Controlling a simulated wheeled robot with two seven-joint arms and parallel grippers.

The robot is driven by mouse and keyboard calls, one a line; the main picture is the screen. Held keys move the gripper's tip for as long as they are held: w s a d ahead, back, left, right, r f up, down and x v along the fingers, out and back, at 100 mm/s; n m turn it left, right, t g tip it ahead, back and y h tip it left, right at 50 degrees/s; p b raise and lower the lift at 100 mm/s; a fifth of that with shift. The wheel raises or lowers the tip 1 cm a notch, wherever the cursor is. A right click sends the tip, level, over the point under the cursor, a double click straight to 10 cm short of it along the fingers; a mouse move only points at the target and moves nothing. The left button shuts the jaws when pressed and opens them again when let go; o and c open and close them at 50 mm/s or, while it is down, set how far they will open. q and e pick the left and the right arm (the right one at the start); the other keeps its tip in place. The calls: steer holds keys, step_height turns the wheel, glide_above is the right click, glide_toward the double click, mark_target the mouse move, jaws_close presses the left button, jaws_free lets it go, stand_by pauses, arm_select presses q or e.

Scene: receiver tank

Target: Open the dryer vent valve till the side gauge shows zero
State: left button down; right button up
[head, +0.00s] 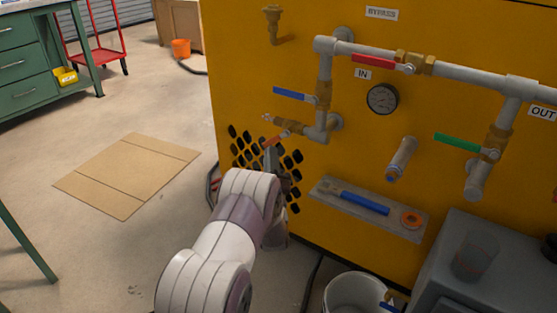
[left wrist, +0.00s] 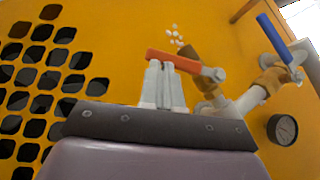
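A small brass valve with an orange lever (head: 275,139) sits at the lower left of the pipework on the yellow panel. In the left wrist view the orange lever (left wrist: 172,61) lies across the tips of my left gripper (left wrist: 163,85). Its two pale fingers are close together, with no clear gap. I cannot tell whether they touch the lever. In the head view my left gripper (head: 270,158) is just below the lever, partly hidden by my arm. White specks show near the brass body. The round gauge (head: 382,98) is too small to read. My right gripper is not in view.
Blue (head: 290,94), red (head: 375,62) and green (head: 458,143) levers sit on nearby pipes. A shelf (head: 335,203) holds a blue-handled tool and an orange ring. A white bucket (head: 355,293) and grey cabinet (head: 480,255) stand below. Cardboard (head: 128,172) lies on open floor.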

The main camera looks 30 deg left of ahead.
arm_select(q)
steer(key=shift+a+r+p, duration=0.55)
steer(key=shift+a+p, duration=0.2)
steer(key=shift+a, duration=0.15)
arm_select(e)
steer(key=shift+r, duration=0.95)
arm_select(q)
steer(key=shift+w, duration=0.1)
